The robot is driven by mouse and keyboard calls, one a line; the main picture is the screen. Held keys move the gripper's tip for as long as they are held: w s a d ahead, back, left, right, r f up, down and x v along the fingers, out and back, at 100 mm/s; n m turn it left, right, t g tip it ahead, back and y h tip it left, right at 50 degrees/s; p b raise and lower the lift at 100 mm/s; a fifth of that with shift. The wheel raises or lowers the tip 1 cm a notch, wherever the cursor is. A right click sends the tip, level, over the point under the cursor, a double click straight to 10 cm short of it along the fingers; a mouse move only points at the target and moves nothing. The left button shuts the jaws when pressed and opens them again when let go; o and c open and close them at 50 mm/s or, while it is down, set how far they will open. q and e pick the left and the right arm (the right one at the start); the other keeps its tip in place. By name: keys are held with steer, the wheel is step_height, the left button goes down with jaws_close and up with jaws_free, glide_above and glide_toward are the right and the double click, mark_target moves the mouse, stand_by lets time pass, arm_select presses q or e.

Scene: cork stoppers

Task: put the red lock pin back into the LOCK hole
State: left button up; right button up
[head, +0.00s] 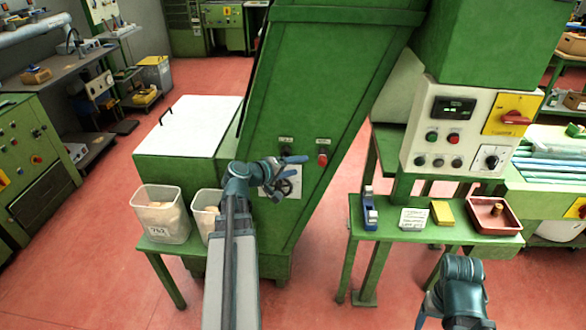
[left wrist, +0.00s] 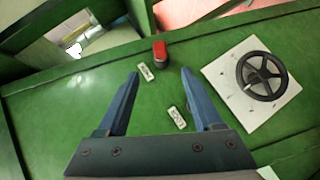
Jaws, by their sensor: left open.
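The red lock pin (head: 322,160) sits in the sloping green panel, below a small white label (head: 323,142). In the left wrist view the red pin (left wrist: 160,51) stands out just beyond my fingertips, beside one label (left wrist: 146,72). A second label (left wrist: 177,117) lies between my fingers; its writing is too small to read surely. Any hole beside it is hidden behind a finger. My left gripper (head: 297,172) is open and empty in front of the panel, its fingers also showing in the wrist view (left wrist: 160,72).
A black handwheel (left wrist: 262,76) on a white plate is right of the pin in the wrist view. Clear bins (head: 160,215) stand left of my left arm. A green side table (head: 380,232) at right holds a red tray (head: 494,228) with a cork and a yellow block (head: 442,213).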

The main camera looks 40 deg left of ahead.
mark_target(319, 161)
arm_select(q)
steer(key=b+x, duration=0.3)
steer(key=x, duration=0.7)
steer(key=shift+w+f, duration=0.15)
steer(key=shift+w, duration=0.15)
steer(key=shift+b+x, duration=0.5)
steer(key=shift+x, duration=0.35)
steer(key=shift+d, duration=0.1)
jaws_close()
